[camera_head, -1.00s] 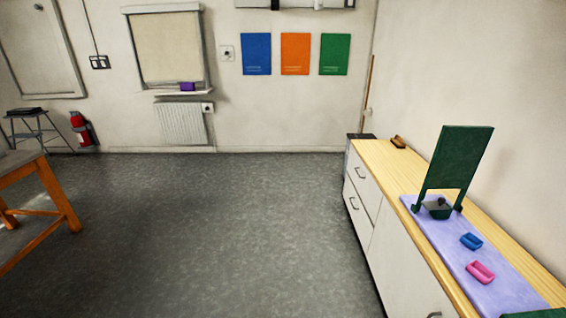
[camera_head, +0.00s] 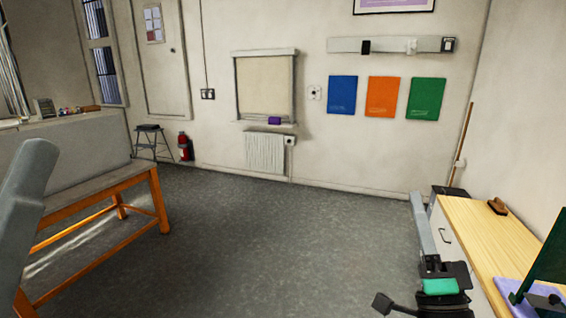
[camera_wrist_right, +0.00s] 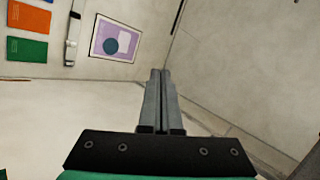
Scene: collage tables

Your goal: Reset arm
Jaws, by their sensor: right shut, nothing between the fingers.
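My right gripper (camera_head: 417,200) shows at the lower right of the head view, beside the wooden-topped counter. Its grey fingers point upward from a black body with a green panel. In the right wrist view the two fingers of this gripper (camera_wrist_right: 161,74) lie together, shut and empty, with wall behind them. A grey link at the left edge of the head view looks like part of my arm. My left gripper is not in view.
The counter (camera_head: 483,226) runs along the right wall, with a brown object (camera_head: 497,206) on it and a dark green board (camera_head: 549,262) at the edge. An orange-legged table (camera_head: 157,200) stands at left, a fire extinguisher (camera_head: 184,147) by the wall. The middle floor is clear.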

